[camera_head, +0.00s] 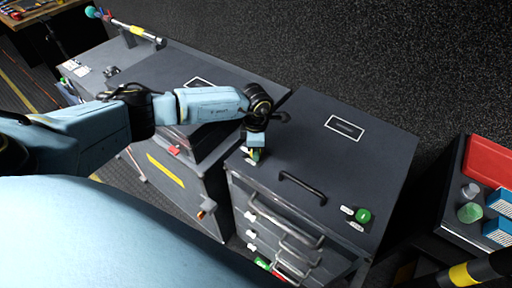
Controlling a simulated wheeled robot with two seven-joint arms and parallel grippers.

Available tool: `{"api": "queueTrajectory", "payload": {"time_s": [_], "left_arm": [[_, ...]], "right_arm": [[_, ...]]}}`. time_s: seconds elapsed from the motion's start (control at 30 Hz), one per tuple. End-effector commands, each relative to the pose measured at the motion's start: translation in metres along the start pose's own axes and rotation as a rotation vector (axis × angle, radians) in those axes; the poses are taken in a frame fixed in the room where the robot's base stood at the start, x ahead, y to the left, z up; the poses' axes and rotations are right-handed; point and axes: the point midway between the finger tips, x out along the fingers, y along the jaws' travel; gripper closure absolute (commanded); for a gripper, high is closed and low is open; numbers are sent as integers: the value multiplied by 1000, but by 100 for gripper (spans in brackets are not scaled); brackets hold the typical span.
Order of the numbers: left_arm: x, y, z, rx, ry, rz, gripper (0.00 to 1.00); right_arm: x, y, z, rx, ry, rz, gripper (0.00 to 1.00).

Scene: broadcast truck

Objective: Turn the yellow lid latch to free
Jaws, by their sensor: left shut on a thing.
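The yellow lid latch (256,157) sits on the lid of the dark grey drawer case (370,165), near its left front corner. Only a small part of it shows under my gripper. My left gripper (254,152) points down at that corner and is shut on the latch. The fingers and the wrist hide most of it, so its turn angle cannot be read. My right gripper is not in view.
The lid has a black handle (302,188) and a green knob (364,215). Drawers with bar handles (290,228) face the front. A second grey case (150,70) stands at left. At right, a cabinet carries a red tray (490,160) and a green cup (471,212).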

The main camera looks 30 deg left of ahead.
Motion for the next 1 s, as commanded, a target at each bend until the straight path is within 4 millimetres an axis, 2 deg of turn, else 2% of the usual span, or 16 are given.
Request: {"api": "queueTrajectory", "payload": {"time_s": [0.5,0.7,1.0], "left_arm": [[-2,0,0,-458,1,0,89],[-1,0,0,-576,1,1,89],[-1,1,0,-662,1,1,89]], "right_arm": [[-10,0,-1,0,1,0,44],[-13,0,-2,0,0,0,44],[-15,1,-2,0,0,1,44]]}}
